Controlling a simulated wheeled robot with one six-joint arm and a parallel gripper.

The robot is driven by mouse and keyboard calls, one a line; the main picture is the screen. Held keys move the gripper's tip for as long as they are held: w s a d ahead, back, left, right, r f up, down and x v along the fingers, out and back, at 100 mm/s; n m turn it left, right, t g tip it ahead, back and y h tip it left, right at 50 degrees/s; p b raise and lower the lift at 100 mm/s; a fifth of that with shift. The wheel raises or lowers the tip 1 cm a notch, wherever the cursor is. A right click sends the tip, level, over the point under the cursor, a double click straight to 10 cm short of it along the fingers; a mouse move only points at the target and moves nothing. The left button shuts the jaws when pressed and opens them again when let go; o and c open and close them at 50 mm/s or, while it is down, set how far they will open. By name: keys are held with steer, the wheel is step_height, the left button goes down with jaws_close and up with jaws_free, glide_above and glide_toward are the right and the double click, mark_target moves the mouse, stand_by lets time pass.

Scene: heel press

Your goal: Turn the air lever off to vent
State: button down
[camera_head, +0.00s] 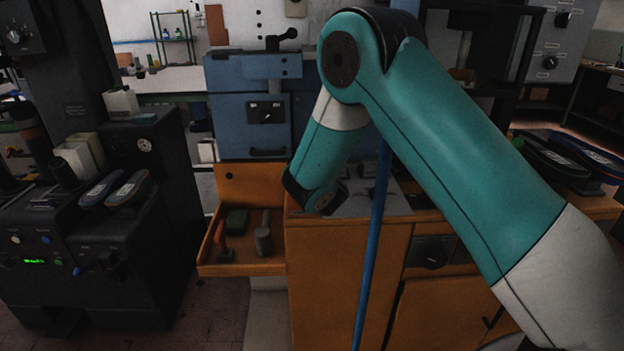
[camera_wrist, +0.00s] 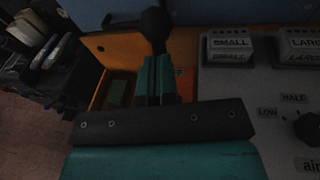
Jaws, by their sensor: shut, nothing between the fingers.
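My gripper (camera_wrist: 160,78) shows in the wrist view as two teal fingers, shut side by side with nothing between them. A black ball-headed lever (camera_wrist: 155,24) stands upright just beyond the fingertips, and its lower stem is hidden by them. I cannot tell whether the fingers touch it, or whether it is the air lever. At the right edge, a grey panel (camera_wrist: 240,88) carries a dark round knob (camera_wrist: 307,128), partly cut off, with the word "air" below it. In the head view my arm hides the gripper and much of the panel.
A blue machine (camera_head: 228,128) with a black handle on top stands behind an orange cabinet (camera_head: 340,265). An open drawer (camera_head: 240,269) holding tools juts out at left. A blue hose (camera_head: 372,240) hangs in front of the cabinet. A dark machine (camera_head: 150,235) stands further left.

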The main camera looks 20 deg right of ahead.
steer(key=r+b+v, duration=0.2)
steer(key=b+v, duration=0.1)
steer(key=v, duration=0.9)
steer(key=shift+s+r, duration=0.15)
steer(key=shift+s, duration=0.05)
steer(key=shift+a, duration=0.15)
